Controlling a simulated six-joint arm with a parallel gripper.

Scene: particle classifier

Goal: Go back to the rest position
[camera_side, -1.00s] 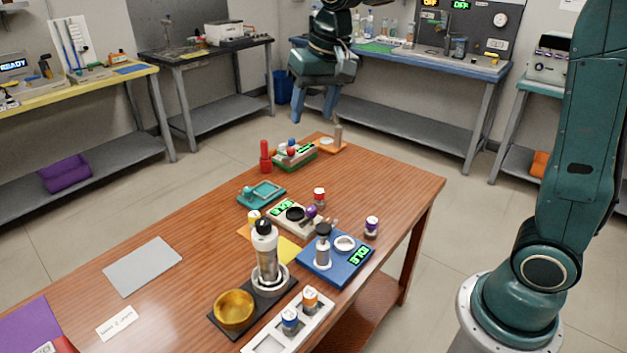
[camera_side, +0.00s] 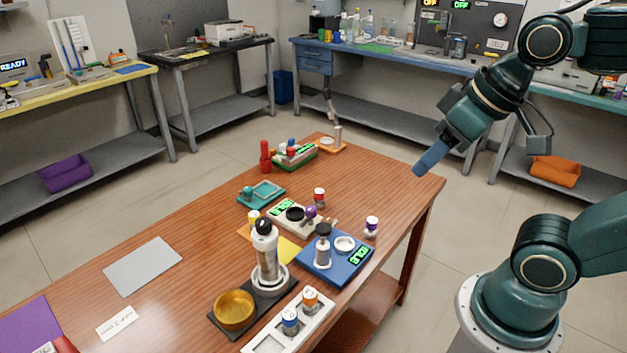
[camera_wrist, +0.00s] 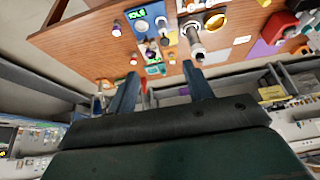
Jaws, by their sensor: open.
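My gripper (camera_side: 430,160) hangs above the right far edge of the wooden table (camera_side: 390,190) in the side view, held clear of everything. In the wrist view its two blue fingers (camera_wrist: 160,90) are apart with nothing held between them. The arm is folded back toward its base at the right. The table with its devices shows upside down beyond the fingers in the wrist view.
The table's right far corner is bare.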

